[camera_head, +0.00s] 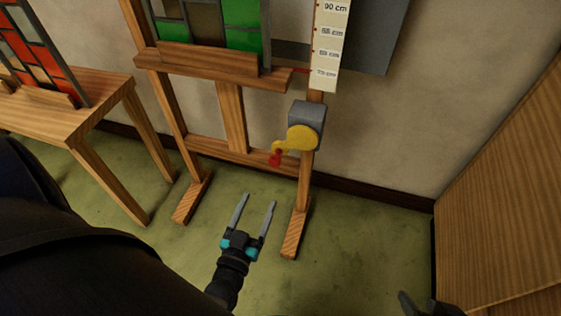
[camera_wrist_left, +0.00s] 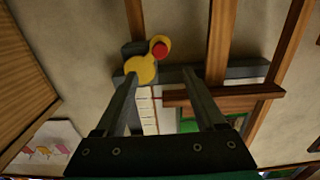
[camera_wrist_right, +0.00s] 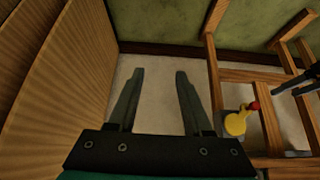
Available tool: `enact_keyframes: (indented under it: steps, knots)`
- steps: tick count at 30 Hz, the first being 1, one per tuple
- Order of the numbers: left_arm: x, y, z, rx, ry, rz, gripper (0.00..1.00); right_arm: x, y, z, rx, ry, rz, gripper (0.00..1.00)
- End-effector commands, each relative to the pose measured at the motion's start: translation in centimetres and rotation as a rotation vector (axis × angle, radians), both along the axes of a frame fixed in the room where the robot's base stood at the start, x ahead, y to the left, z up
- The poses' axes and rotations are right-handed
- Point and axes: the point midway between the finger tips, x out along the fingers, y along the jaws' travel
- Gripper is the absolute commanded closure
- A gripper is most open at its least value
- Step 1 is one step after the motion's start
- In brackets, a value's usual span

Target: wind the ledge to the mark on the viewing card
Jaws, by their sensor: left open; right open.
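The wooden ledge (camera_head: 205,66) of the easel carries a green leaded panel (camera_head: 243,38). A red pointer at its right end meets the white scale (camera_head: 331,45) near the lowest label, which seems to read 75 cm. Below is a grey box (camera_head: 308,113) with a yellow crank (camera_head: 301,138) and red knob (camera_head: 275,159). The left wrist view shows the crank (camera_wrist_left: 142,70) and knob (camera_wrist_left: 160,50) beyond the open fingers. My left gripper (camera_head: 258,200) is open and empty, below and apart from the knob. My right gripper (camera_head: 418,299) is open and empty at the bottom right.
A wooden table (camera_head: 95,112) with a red leaded panel (camera_head: 28,55) stands at the left. A wooden cabinet (camera_head: 505,180) stands at the right. A white sheet with pink and yellow shapes (camera_wrist_left: 45,143) shows in the left wrist view. Green floor (camera_head: 365,235) is free between easel and cabinet.

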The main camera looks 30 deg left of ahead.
Motion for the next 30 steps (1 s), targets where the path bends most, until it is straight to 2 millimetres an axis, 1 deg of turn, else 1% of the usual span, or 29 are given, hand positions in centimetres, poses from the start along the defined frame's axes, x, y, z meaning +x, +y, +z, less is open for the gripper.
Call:
enact_keyframes:
  steps: [5, 14, 21, 30]
  knots:
    - [1.7, 0.4, 0.0, 0.001, -0.003, -0.001, 0.28, 0.8, 1.1, -0.4, 0.031, -0.067, 0.016, 0.50]
    - [4.7, 1.1, 0.0, 0.001, -0.001, -0.002, 0.28, 2.3, 3.2, -0.5, 0.106, -0.223, 0.041, 0.50]
    - [6.9, 1.6, 0.0, 0.000, -0.001, -0.001, 0.28, 3.1, 4.8, -0.2, 0.169, -0.345, 0.054, 0.50]
    - [9.5, 2.2, 0.0, 0.000, -0.001, -0.002, 0.28, 3.5, 6.5, 0.5, 0.251, -0.495, 0.063, 0.50]
